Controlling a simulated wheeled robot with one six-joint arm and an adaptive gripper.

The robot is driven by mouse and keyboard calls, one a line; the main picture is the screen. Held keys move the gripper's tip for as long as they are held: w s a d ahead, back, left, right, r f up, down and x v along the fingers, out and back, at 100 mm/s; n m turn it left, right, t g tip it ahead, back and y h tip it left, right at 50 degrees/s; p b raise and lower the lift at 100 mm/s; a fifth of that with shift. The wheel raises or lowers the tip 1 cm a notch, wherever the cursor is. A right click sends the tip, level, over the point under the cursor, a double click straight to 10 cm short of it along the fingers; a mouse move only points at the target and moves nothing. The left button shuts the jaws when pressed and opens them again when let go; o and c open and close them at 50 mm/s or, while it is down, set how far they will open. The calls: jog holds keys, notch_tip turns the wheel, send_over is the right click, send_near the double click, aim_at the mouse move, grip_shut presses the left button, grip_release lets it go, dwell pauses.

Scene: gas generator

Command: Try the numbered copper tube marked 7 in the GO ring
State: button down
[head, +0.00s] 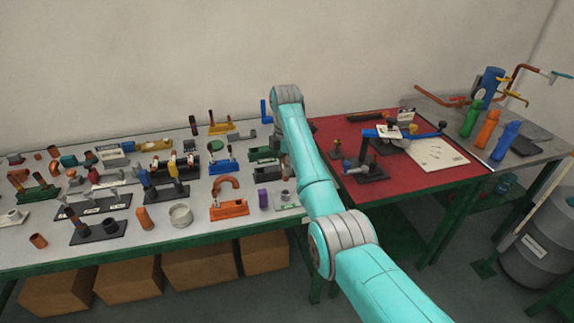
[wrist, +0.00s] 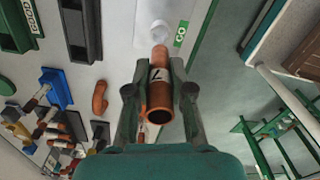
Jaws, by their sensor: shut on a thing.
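The copper tube marked 7 (wrist: 159,90) is held between the two fingers of my gripper (wrist: 159,92) in the wrist view. Its black 7 on a white label faces the camera, and its near end is open. The tube's far end points at a pale round ring (wrist: 160,32) on a white plate with a green GO label (wrist: 180,36). In the picture they nearly meet; I cannot tell whether they touch. In the head view my arm hides the gripper and tube. A small pale plate (head: 287,207) beside my arm there may be the GO plate.
The grey bench (head: 120,240) is crowded with fittings and stands. An orange holder (head: 229,209) and a white round dish (head: 181,214) are near its front edge. A dark green tray labelled GOOD (wrist: 112,28) lies left of my gripper. The red table (head: 335,125) is at right.

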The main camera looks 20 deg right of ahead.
aim_at(285, 180)
jog(key=shift+a+f, duration=0.1)
jog(key=shift+f, duration=2.25)
jog(key=shift+f, duration=1.5)
jog(key=shift+r, duration=0.2)
jog(key=shift+r, duration=1.45)
jog(key=shift+r, duration=0.15)
jog(key=shift+r, duration=1.85)
